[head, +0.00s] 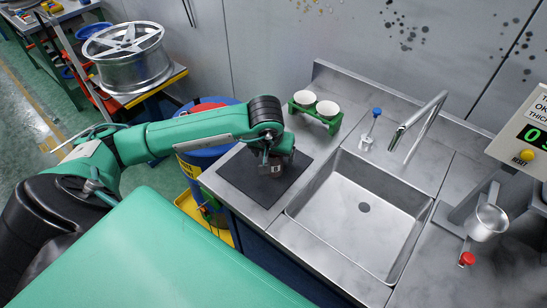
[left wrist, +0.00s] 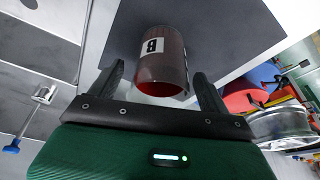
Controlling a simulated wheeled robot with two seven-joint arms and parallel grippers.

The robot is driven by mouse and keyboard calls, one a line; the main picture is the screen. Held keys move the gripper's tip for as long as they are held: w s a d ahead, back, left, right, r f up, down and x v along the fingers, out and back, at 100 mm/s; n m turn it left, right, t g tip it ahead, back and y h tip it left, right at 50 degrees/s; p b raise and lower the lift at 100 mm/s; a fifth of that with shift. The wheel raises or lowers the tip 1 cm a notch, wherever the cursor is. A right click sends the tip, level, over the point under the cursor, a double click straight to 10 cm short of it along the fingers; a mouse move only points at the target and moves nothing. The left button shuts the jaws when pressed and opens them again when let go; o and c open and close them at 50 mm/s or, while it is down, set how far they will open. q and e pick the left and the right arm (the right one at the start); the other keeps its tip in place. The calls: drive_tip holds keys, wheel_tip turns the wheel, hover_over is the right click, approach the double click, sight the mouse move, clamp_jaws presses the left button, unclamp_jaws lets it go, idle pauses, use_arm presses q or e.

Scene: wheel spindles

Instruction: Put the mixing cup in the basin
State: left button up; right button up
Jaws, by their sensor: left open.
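The mixing cup (left wrist: 162,75) is a dark red-brown cup with a white label marked "B". It is on the dark mat (head: 246,180) left of the basin. In the left wrist view it sits between the two fingers of my left gripper (left wrist: 160,88), with gaps at its sides. In the head view my left gripper (head: 268,165) hangs over the mat and mostly hides the cup. The basin (head: 345,232) is an empty steel sink with a round drain, right of the mat. My right gripper is not in view.
A green holder (head: 315,118) with two white cups stands behind the mat. A blue-topped fitting (head: 370,130) and a tap (head: 418,125) stand behind the basin. A metal cup (head: 487,222) and a red knob (head: 467,259) are at the right.

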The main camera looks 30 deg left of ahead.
use_arm(q)
drive_tip(key=shift+x, duration=0.9)
drive_tip(key=shift+f, duration=0.15)
drive_tip(key=c, duration=1)
drive_tip(key=shift+c, duration=0.7)
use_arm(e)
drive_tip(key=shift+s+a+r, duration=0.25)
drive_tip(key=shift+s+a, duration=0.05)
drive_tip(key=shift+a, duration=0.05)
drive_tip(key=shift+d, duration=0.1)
